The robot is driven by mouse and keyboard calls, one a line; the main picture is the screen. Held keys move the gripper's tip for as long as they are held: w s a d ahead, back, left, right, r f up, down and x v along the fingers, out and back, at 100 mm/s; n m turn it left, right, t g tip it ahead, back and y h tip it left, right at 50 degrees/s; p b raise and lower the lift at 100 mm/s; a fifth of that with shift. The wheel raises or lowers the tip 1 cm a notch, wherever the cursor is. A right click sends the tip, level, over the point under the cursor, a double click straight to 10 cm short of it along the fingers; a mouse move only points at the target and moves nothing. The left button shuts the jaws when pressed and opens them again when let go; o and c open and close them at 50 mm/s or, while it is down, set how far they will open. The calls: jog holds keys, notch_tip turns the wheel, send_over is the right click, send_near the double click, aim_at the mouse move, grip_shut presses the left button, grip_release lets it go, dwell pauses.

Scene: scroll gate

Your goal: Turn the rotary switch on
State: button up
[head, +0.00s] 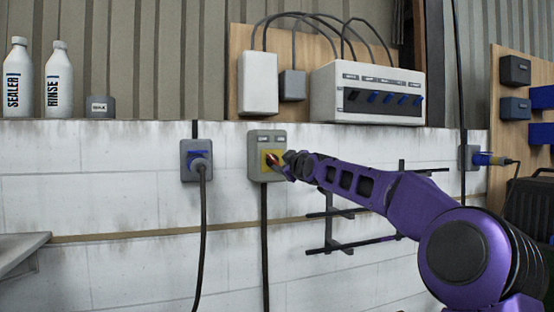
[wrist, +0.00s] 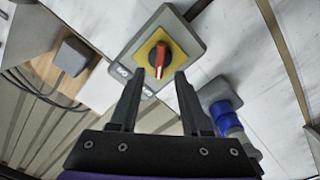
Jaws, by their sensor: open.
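The rotary switch is a grey wall box (head: 254,144) with a yellow plate and a red knob (head: 270,160). In the head view my gripper (head: 284,168) is right in front of it and covers part of the plate. In the wrist view the red knob (wrist: 159,59) sits on the yellow plate (wrist: 147,51), just beyond the tips of my gripper (wrist: 157,76). The two black fingers are apart and nothing is between them. The knob's handle points down towards the gap between the fingertips. I cannot tell whether a fingertip touches the knob.
A blue plug in a grey socket (head: 196,160) is left of the switch. A black cable (head: 264,240) hangs below the switch box. A breaker box (head: 368,92) and a white box (head: 257,83) are above. A dark rack (head: 333,225) is on the wall to the right.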

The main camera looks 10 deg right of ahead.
aim_at(275, 161)
jog(key=shift+w+a+p, duration=0.25)
jog(key=shift+w+p, duration=0.2)
jog(key=shift+w, duration=0.8)
jog(key=shift+w+a+p, duration=0.2)
jog(key=shift+w+p, duration=0.2)
jog(key=shift+w, duration=0.85)
grip_shut()
